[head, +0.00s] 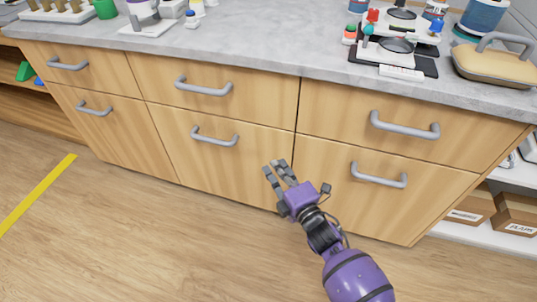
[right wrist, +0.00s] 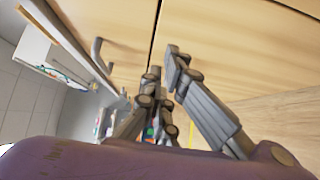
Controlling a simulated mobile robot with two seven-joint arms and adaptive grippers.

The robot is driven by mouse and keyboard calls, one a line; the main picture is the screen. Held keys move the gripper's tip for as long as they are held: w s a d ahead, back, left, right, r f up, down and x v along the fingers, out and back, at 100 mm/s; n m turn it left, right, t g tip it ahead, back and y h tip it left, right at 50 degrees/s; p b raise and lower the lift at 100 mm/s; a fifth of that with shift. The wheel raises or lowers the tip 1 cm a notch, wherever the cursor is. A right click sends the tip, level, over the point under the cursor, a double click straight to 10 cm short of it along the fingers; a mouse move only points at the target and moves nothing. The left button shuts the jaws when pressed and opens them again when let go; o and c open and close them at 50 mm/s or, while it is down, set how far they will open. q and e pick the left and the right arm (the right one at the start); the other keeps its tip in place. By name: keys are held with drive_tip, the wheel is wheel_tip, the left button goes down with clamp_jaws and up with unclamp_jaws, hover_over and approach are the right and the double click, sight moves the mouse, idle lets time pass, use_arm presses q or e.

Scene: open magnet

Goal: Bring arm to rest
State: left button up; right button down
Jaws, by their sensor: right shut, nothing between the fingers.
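My right gripper (head: 276,167) is in front of the lower wooden drawers, near the seam between the middle and right drawer columns. Its purple arm comes in from the bottom right. The fingers hold nothing. In the right wrist view, the fingers (right wrist: 162,85) reach up toward the drawer fronts, with the gap between two drawer columns behind them. My left gripper is not in the head view.
The wooden drawer cabinet (head: 240,105) with grey handles (head: 203,87) spans the view. Its grey counter (head: 270,40) carries a stage device (head: 398,45) and a beige case (head: 495,62). A shelf with cardboard boxes (head: 515,213) is at right. The floor (head: 150,240) is clear.

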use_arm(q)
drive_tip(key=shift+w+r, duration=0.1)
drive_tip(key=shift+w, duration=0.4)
use_arm(e)
drive_tip(key=shift+v, duration=0.85)
